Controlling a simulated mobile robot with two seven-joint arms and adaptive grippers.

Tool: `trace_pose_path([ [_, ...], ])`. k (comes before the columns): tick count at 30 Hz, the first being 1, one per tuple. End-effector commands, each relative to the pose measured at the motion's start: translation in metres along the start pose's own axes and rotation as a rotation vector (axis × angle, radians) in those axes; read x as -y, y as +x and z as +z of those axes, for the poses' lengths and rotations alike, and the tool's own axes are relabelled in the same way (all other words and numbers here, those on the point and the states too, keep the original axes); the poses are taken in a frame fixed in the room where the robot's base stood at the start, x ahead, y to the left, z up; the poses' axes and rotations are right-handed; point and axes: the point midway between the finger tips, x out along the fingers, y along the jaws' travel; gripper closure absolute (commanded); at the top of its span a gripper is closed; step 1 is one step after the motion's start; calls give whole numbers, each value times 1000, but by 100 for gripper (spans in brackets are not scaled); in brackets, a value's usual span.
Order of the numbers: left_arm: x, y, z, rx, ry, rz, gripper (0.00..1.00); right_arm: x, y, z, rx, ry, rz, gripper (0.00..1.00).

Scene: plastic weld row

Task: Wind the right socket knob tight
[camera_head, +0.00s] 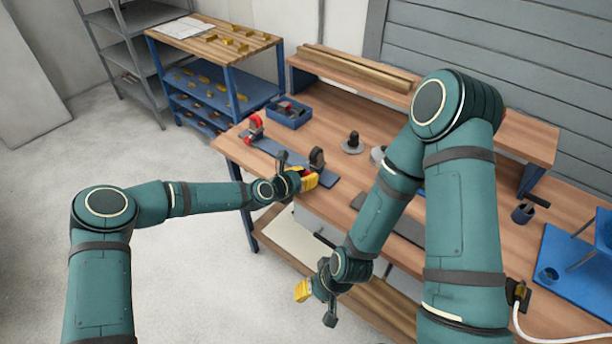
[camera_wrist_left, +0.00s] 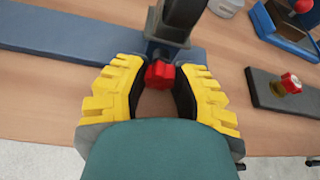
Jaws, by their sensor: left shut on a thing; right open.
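The right socket is a dark upright post (camera_head: 316,157) at the near right end of a blue rail (camera_head: 270,149) on the bench. Its red knob (camera_wrist_left: 159,74) shows in the left wrist view at the foot of the post. My left gripper (camera_head: 310,180) is at this socket, its yellow fingers shut on the red knob, one on each side (camera_wrist_left: 160,88). The fingers hide part of the knob's sides. The other socket, with a red part (camera_head: 254,122), stands at the rail's far left end. My right gripper (camera_head: 303,291) is open, low in front of the bench, away from the rail.
A blue tray (camera_head: 289,114) stands behind the rail. A dark plate (camera_wrist_left: 262,92) with a red-topped brass fitting (camera_wrist_left: 287,84) lies to the right in the wrist view. A round grey base with a black knob (camera_head: 353,144) is right of the rail. My right arm hides part of the bench.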

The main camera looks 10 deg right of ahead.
Motion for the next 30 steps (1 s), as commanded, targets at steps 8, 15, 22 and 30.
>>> trace_pose_path([
  [8,1,0,0,0,201,82,100,-1,2,0,0,0,0,53],
  [15,1,0,0,2,362,150,100,-4,10,-1,-4,-1,0,53],
  [22,2,0,1,0,405,168,100,-4,12,-1,-6,-1,0,53],
  [30,2,0,1,0,404,168,50,-4,11,-1,-6,-1,0,53],
])
